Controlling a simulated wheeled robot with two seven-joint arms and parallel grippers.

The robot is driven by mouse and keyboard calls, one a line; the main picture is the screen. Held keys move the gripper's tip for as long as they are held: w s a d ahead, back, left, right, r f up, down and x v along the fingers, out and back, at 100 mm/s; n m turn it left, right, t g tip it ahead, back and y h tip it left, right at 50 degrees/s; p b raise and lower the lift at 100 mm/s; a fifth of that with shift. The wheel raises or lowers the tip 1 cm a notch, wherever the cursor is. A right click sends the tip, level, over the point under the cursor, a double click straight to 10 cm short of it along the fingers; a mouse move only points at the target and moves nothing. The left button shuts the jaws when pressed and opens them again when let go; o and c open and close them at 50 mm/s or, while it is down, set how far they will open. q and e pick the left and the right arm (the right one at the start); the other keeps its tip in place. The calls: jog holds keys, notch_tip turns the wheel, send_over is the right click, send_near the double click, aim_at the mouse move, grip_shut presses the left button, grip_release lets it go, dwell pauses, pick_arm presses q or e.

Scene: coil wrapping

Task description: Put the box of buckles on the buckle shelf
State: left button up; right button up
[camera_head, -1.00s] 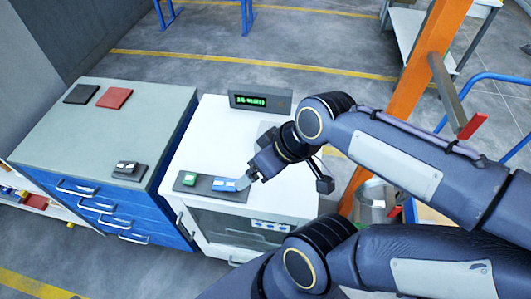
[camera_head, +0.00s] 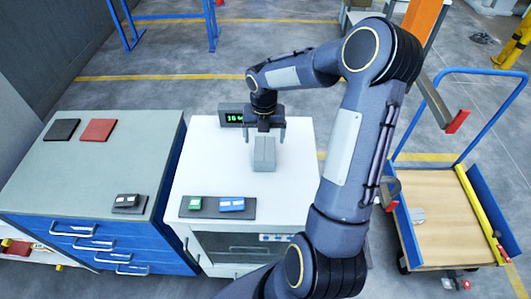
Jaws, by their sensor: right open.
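A small grey box (camera_head: 264,158) stands on the white cabinet top (camera_head: 210,165). I cannot see buckles or a label on it, so I cannot tell if it is the box of buckles. My right gripper (camera_head: 264,138) is open, pointing down. Its two fingers are spread to the left and right of the box's far end, and I cannot tell whether they are level with it or above it. The buckle shelf cannot be made out for certain. My left gripper is not in view.
A dark strip (camera_head: 243,214) at the cabinet's front holds a green block (camera_head: 195,204) and a blue block (camera_head: 232,204). A display (camera_head: 232,117) stands behind. A blue drawer cabinet (camera_head: 100,170) is at left, a blue-framed cart (camera_head: 440,225) at right.

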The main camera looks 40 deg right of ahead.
aim_at(265, 147)
jog(key=f, duration=0.3)
jog(key=f+p, duration=0.1)
jog(key=f, duration=0.3)
jog(key=shift+s+a+f, duration=0.15)
jog(key=shift+s, duration=0.05)
jog(key=shift+c, duration=0.2)
jog(key=c, duration=1.5)
jog(key=shift+o, duration=0.2)
jog(key=shift+r, duration=0.7)
notch_tip(265, 147, up, 2)
jog(key=shift+r, duration=0.2)
jog(key=s+r, duration=0.1)
jog(key=s+a+r, duration=0.1)
jog(key=r, duration=0.1)
jog(key=s+a+r+b, duration=0.1)
jog(key=s+r, duration=0.1)
jog(key=shift+s+a+r, duration=0.1)
jog(key=shift+a+r, duration=0.1)
jog(key=s+a+r, duration=0.4)
jog(key=s+a, duration=0.1)
jog(key=s, duration=0.2)
jog(key=shift+s+b, duration=0.4)
jog(key=shift+b, duration=0.05)
